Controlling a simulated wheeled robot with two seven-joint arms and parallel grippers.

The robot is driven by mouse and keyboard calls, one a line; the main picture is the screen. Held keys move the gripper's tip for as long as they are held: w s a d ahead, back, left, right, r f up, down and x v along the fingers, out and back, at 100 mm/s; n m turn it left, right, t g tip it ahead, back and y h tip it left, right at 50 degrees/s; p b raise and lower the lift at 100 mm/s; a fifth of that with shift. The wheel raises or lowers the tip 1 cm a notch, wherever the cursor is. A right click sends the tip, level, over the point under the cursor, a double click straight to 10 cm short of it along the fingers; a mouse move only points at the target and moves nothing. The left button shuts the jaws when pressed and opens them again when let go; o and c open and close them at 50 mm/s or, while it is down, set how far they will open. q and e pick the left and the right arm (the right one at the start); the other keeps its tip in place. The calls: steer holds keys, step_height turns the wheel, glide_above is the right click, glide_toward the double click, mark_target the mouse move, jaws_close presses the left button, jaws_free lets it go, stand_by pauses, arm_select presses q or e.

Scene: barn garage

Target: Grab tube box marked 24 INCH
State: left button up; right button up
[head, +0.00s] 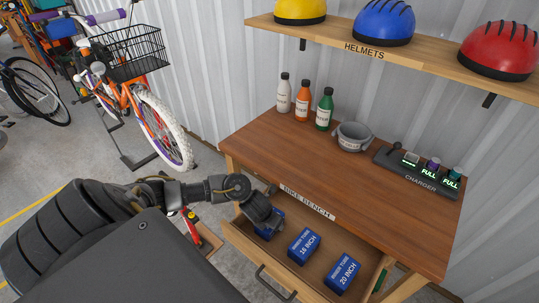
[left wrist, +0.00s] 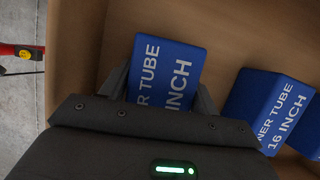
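A blue tube box (left wrist: 165,75) lies in the open drawer, between the fingers of my left gripper (left wrist: 160,92). In the head view, this box (head: 268,231) is the leftmost one, partly covered by my left gripper (head: 266,226). The fingers stand close along both its sides; whether they press on it cannot be told. A box marked 16 INCH (head: 304,245) lies to its right, also in the left wrist view (left wrist: 273,108). A box marked 20 INCH (head: 343,273) lies farther right. My right gripper is not in view.
The drawer (head: 262,258) is pulled out under the wooden bike bench (head: 300,165). Helmets rest on a shelf above. A bicycle (head: 130,85) stands at left.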

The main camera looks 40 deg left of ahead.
arm_select(q)
steer(key=c, duration=0.6)
steer(key=shift+r, duration=0.2)
steer(key=shift+c, duration=0.2)
step_height(320, 180, up, 9)
steer(key=p, duration=0.4)
steer(key=shift+r, duration=0.6)
steer(key=shift+d, duration=0.1)
